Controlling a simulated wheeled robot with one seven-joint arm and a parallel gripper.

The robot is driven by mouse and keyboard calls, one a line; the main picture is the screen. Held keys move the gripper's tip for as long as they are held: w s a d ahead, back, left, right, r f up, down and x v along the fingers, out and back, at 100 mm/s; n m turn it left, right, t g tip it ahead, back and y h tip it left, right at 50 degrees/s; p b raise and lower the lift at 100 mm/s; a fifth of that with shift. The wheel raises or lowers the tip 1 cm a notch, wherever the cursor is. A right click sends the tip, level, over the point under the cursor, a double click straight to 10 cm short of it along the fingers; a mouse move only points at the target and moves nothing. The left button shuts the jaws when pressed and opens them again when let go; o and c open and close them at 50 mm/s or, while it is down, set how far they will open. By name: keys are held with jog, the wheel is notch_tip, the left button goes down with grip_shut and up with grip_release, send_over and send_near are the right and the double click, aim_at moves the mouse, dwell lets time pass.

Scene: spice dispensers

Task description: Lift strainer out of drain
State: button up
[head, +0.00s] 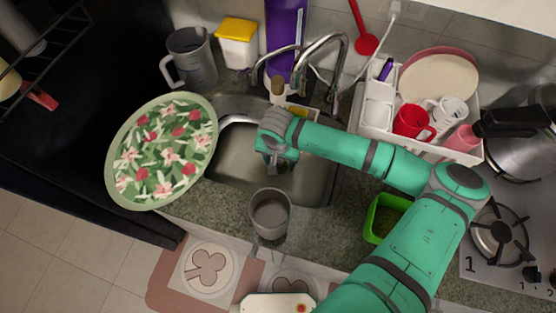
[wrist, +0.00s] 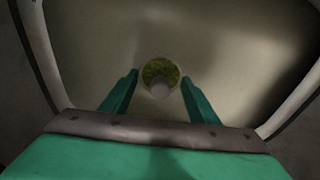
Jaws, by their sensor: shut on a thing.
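The strainer (wrist: 160,68) is a small round piece with a pale rim, a speckled green inside and a grey knob at its near side. In the wrist view it sits between the two green fingertips of my gripper (wrist: 160,86), which is shut on it. In the head view my gripper (head: 278,165) points down into the metal sink (head: 235,165), and the strainer and drain are hidden below it. The basin also fills the wrist view (wrist: 90,35). I cannot tell whether the strainer is in the drain or above it.
A faucet (head: 338,45) arches behind my arm. A large floral plate (head: 160,150) overhangs the sink's left side. A grey cup (head: 270,215) stands at the front edge. A white dish rack (head: 375,110), a green container (head: 383,215) and a stove (head: 500,230) are to the right.

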jog(key=shift+w+r, duration=0.1)
jog(key=shift+r, duration=0.1)
jog(key=shift+s+d+r, duration=0.15)
jog(key=shift+s+r, duration=0.05)
jog(key=shift+r, duration=0.05)
jog(key=shift+r, duration=0.2)
jog(key=shift+r, duration=0.5)
jog(key=shift+r, duration=1.95)
